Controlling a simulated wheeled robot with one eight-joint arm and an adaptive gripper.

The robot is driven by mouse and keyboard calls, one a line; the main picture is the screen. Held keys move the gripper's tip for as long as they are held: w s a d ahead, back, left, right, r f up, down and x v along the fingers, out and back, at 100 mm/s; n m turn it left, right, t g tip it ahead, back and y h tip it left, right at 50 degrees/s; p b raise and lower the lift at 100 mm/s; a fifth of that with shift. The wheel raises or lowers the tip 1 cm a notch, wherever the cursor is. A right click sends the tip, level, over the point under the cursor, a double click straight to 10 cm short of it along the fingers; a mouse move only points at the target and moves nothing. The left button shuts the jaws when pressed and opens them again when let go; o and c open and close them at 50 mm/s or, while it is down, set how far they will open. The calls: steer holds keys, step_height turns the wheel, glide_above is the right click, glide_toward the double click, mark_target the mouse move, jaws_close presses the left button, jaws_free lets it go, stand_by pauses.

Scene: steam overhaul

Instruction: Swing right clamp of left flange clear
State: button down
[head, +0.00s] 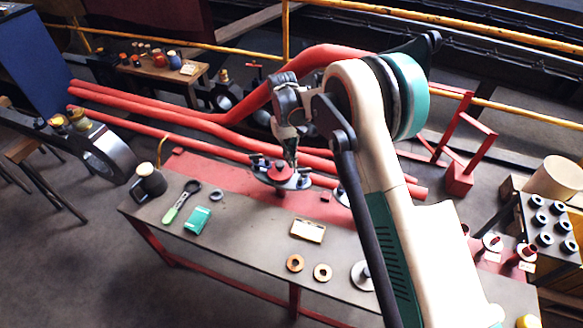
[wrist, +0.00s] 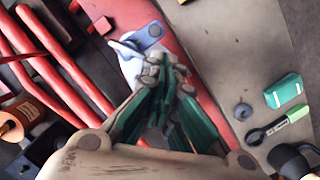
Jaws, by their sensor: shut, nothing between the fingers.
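The left flange (head: 279,171) stands on the red strip of the bench in the head view, with a red middle and dark clamps at its sides. Its right clamp (head: 304,180) is at the rim, just right of my gripper (head: 290,160). My gripper points down over the flange, its fingers together and empty. In the wrist view my gripper (wrist: 165,70) covers much of the flange. A pale blue-grey part with a round bolt (wrist: 154,31) shows past the fingertips. I cannot tell whether the fingers touch the clamp.
Red pipes (head: 215,128) run behind the bench. My arm hides part of the right side.

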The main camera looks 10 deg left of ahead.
steer(key=v, duration=0.7)
stand_by(0.3)
